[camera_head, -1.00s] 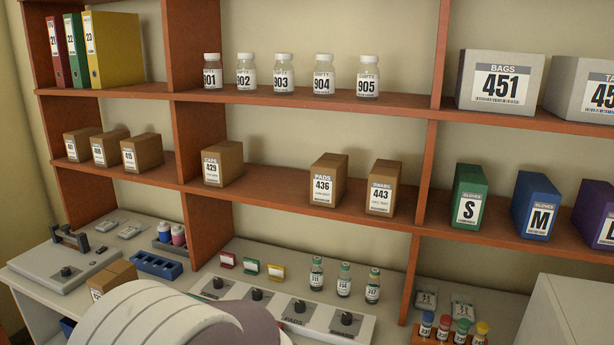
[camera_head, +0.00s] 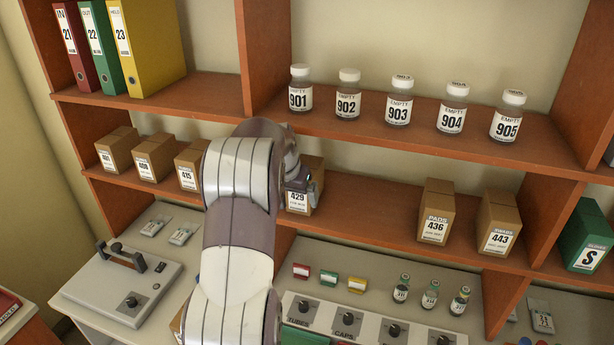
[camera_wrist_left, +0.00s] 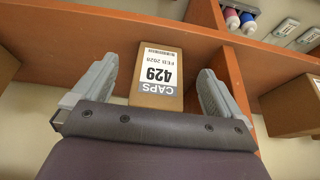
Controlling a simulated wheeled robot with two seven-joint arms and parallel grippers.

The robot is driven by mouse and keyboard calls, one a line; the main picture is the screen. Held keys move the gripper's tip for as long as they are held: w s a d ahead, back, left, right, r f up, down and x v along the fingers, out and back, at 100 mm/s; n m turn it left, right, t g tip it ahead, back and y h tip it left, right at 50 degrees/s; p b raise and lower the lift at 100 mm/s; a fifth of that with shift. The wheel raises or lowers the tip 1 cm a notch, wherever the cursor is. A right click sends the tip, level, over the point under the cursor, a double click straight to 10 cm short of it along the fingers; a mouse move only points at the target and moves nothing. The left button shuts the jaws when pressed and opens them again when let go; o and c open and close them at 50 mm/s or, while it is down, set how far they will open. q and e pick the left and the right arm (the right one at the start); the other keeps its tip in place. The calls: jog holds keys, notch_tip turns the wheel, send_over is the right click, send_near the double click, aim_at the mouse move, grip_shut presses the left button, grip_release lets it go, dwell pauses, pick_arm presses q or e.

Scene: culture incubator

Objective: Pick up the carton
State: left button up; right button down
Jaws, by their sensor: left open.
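The brown carton labelled CAPS 429 (camera_head: 299,200) stands on the middle shelf, partly hidden by my left gripper in the head view. In the left wrist view the carton (camera_wrist_left: 159,78) appears upside down, its white label facing the camera. My left gripper (camera_head: 304,184) is at the carton's front. In the left wrist view its open fingers (camera_wrist_left: 158,70) lie on either side of the carton in the picture, with a gap on each side. I cannot tell how far the fingertips reach along its sides. My right gripper is not in view.
Cartons 415 (camera_head: 189,170) and 436 (camera_head: 436,215) stand on the same shelf, left and right. Several white-capped bottles (camera_head: 348,98) stand on the shelf above. The shelf between 429 and 436 is clear.

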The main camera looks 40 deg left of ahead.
aim_at(298, 214)
pick_arm(q)
jog(key=w+f+p, duration=0.1)
jog(key=w+a, duration=0.1)
jog(key=w+f+p, duration=0.1)
jog(key=shift+w+a+f+p, duration=0.3)
jog(key=shift+w+a, duration=0.05)
jog(key=shift+a, duration=0.05)
jog(key=shift+w+a+f, duration=0.1)
jog(key=shift+w+f, duration=0.05)
jog(key=shift+f, duration=0.1)
jog(key=shift+d+r, duration=0.1)
jog(key=shift+d, duration=0.1)
jog(key=shift+c, duration=0.7)
jog(key=shift+d, duration=0.1)
jog(key=c, duration=0.5)
jog(key=shift+r, duration=0.1)
jog(key=c, duration=0.5)
